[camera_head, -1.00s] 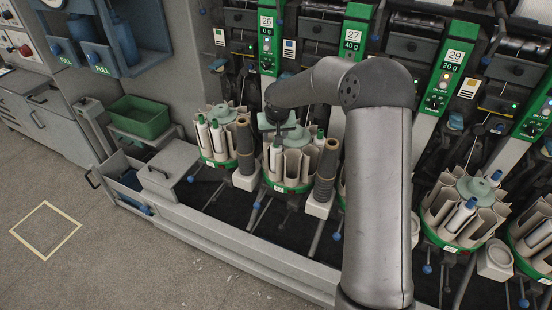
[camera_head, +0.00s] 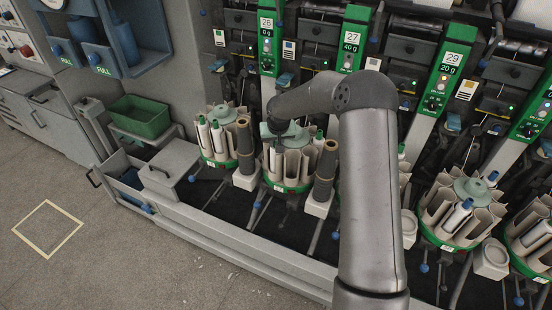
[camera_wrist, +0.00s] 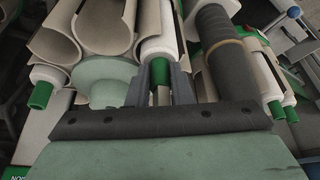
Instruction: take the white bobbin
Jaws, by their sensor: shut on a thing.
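My gripper (camera_head: 273,138) is over the carousel (camera_head: 289,188) below the green panel marked 27. In the wrist view its two fingers (camera_wrist: 161,88) are closed around the green end of a white bobbin (camera_wrist: 159,36), one finger on each side. In the head view the held bobbin (camera_head: 275,159) hangs below the gripper at the carousel's left part, upright or nearly so. Its lower part is hidden among the beige pockets, so I cannot tell how deep it sits.
Another dark tube (camera_head: 245,146) stands to the left. Other green-tipped bobbins (camera_wrist: 44,84) are near the gripper. A neighbouring carousel (camera_head: 220,157) stands at left.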

